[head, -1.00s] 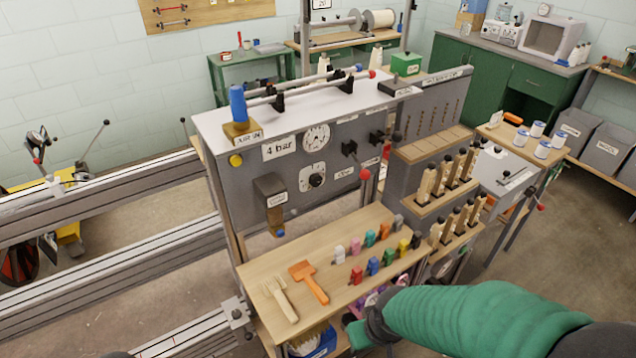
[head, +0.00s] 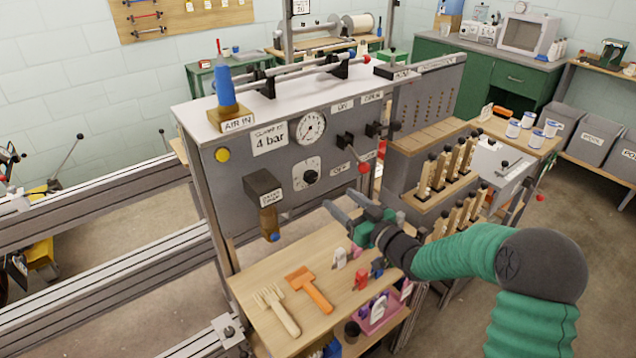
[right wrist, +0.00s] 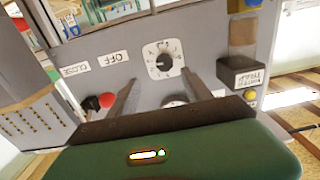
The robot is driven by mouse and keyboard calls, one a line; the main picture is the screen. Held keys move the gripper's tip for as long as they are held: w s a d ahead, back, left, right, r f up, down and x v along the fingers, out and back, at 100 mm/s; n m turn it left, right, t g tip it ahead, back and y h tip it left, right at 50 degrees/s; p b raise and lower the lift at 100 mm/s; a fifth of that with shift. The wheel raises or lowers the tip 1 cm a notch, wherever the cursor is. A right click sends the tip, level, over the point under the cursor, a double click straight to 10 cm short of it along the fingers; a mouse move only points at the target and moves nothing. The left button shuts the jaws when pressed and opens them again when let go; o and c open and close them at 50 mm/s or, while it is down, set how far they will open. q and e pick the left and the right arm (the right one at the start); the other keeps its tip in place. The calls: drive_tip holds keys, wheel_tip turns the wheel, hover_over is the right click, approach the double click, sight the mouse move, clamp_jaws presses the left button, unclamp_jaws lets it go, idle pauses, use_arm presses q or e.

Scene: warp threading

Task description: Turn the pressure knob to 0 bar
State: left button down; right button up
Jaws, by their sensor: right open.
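The pressure knob (head: 310,177) is a black knob on a white square dial plate on the grey panel, below the round white gauge (head: 311,127). In the right wrist view the knob (right wrist: 163,60) shows upside down, just beyond and between the fingertips. My right gripper (head: 346,202) is open and empty, in front of the panel, low and to the right of the knob in the head view. It also shows in the right wrist view (right wrist: 160,85), apart from the knob. The gauge is partly hidden there by my gripper. My left gripper is not in view.
A lever with a red ball (head: 363,168) sticks out right of the knob. A dark box with a wooden block (head: 266,205) juts out to its left. Below, a wooden shelf (head: 262,335) holds an orange brush (head: 309,288), a wooden fork (head: 277,309) and coloured clips.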

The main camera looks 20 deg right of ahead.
sight(313, 180)
drive_tip(key=x, duration=0.3)
drive_tip(key=a+x, duration=0.1)
drive_tip(key=x, duration=0.6)
drive_tip(key=shift+s+a+r, duration=0.1)
drive_tip(key=shift+s+a, duration=0.05)
drive_tip(key=shift+a, duration=0.1)
drive_tip(key=shift+w+d, duration=0.15)
drive_tip(key=shift+w, duration=0.35)
drive_tip(key=shift+d, duration=0.25)
drive_tip(key=shift+a, duration=0.3)
drive_tip(key=c, duration=0.6)
clamp_jaws()
